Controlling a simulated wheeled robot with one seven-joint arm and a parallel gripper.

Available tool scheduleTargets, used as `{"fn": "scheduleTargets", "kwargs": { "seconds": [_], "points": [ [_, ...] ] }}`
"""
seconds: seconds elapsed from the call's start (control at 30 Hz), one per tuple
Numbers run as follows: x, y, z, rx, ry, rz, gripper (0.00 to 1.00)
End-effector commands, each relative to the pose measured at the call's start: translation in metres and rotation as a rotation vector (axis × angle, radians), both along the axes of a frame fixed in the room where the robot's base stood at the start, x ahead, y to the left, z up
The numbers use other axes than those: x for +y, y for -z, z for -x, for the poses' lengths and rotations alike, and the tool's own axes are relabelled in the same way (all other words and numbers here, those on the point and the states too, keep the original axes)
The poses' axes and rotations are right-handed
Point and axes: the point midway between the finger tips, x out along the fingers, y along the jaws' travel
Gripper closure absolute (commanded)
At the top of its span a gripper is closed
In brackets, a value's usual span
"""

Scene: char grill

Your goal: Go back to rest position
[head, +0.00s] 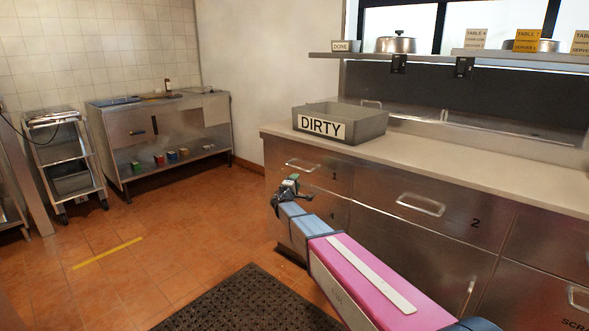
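My arm reaches from the lower right toward the middle of the head view, with pink and blue covers. My gripper (278,203) is at its far end, in front of the steel drawer fronts and below the counter. It is small and turned away, so its fingers cannot be made out. I see no object in it.
A grey bin marked DIRTY (368,121) stands on the counter (470,166). Steel drawers (432,212) with handles lie beneath. A dark mat (245,300) lies on the tiled floor. A steel table (160,135) and a cart (62,160) stand at the left. The central floor is clear.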

Motion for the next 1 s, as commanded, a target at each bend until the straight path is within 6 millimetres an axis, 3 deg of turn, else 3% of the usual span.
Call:
{"fn": "scheduleTargets", "kwargs": {
  "seconds": [0.27,0.4,0.53,0.77,1.0],
  "points": [
    [-0.108,0.033,0.072,0.131,0.25,-0.263,0.56],
    [-0.161,0.06,0.123,0.232,0.403,-0.433,0.56],
    [-0.198,0.086,0.177,0.341,0.538,-0.6,0.56],
    [-0.233,0.127,0.277,0.559,0.741,-0.906,0.56],
    [-0.229,0.149,0.376,0.807,0.874,-1.24,0.56]
  ]
}}
